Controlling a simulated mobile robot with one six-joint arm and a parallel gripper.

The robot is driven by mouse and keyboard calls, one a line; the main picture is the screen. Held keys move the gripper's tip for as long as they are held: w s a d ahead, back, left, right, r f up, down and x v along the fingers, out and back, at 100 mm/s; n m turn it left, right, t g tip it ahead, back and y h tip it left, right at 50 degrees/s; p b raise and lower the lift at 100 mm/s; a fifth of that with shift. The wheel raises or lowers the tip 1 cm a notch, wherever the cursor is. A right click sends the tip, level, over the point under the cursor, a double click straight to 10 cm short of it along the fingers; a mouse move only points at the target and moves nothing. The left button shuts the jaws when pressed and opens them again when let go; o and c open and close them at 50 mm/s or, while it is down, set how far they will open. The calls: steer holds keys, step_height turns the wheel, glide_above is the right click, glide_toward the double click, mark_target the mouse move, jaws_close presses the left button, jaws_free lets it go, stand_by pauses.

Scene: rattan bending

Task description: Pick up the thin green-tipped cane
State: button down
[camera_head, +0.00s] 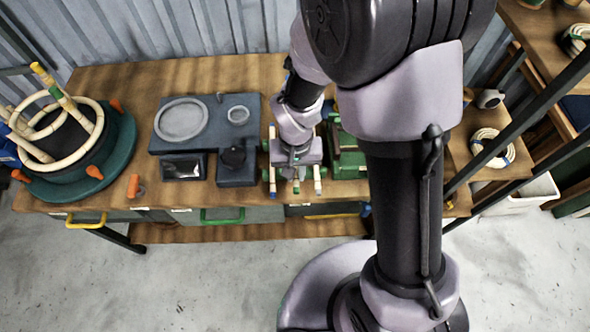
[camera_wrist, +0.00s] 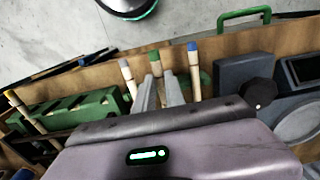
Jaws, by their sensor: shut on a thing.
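The green-tipped cane (camera_wrist: 155,64) stands in the wrist view with its green end up, between the two grey fingers of my gripper (camera_wrist: 160,86). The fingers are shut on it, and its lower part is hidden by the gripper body. In the head view my gripper (camera_head: 296,172) is over the front part of the workbench, with the cane's end (camera_head: 296,187) showing just in front of it. A blue-tipped cane (camera_wrist: 194,66) stands to the right of the fingers and a pale-tipped cane (camera_wrist: 128,75) to the left, both close by.
A dark scale-like device (camera_head: 235,165) is left of the gripper. A green block fixture (camera_head: 347,160) is right. A round green jig (camera_head: 110,165) with bent cane rings stands at the far left. Another cane with a yellow tip (camera_wrist: 22,108) is at the wrist view's left.

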steer(key=s+d+b, duration=0.1)
steer(key=s+b, duration=1.1)
steer(key=b, duration=0.2)
steer(key=s+r+p, duration=0.3)
steer(key=r+p, duration=0.1)
steer(key=r, duration=0.2)
steer(key=shift+d+r, duration=0.15)
steer(key=shift+d, duration=0.2)
